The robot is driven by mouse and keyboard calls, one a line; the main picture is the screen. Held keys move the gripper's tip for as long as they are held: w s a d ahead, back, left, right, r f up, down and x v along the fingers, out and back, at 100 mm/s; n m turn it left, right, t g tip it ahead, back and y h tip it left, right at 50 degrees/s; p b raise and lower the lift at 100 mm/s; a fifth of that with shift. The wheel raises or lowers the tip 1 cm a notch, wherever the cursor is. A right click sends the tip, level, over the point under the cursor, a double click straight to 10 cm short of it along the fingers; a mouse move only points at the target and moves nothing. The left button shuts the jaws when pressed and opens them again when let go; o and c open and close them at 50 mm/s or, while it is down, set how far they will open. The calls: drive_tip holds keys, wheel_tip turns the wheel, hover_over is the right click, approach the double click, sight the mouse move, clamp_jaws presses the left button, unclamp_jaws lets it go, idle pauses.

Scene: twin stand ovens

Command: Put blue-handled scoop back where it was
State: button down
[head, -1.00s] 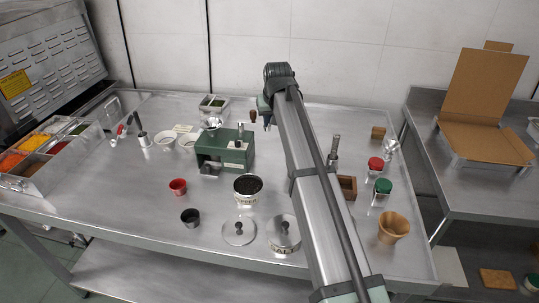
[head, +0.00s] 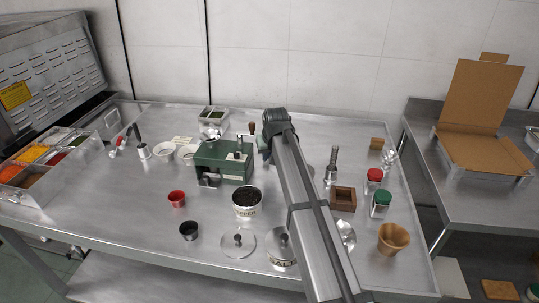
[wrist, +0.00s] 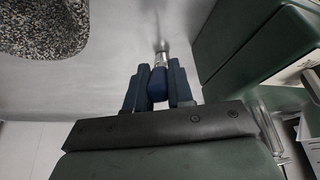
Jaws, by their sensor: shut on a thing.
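The scoop's blue handle (wrist: 157,86) is between the two dark fingers of my gripper (wrist: 157,88) in the wrist view, with a bright metal neck beyond it. The scoop's bowl cannot be made out. My gripper is shut on the handle. In the head view my arm hides most of my gripper and the scoop. The wrist end of my arm is just right of the green box (head: 210,168).
The green box also shows close on the right in the wrist view (wrist: 235,45). A tin of dark grains (head: 247,202) stands in front of it. A wooden box (head: 343,199), red-lidded jar (head: 374,176) and green-lidded jar (head: 381,200) stand right of my arm.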

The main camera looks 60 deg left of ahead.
drive_tip(key=shift+f, duration=0.1)
drive_tip(key=c, duration=1)
unclamp_jaws()
drive_tip(key=v, duration=1.2)
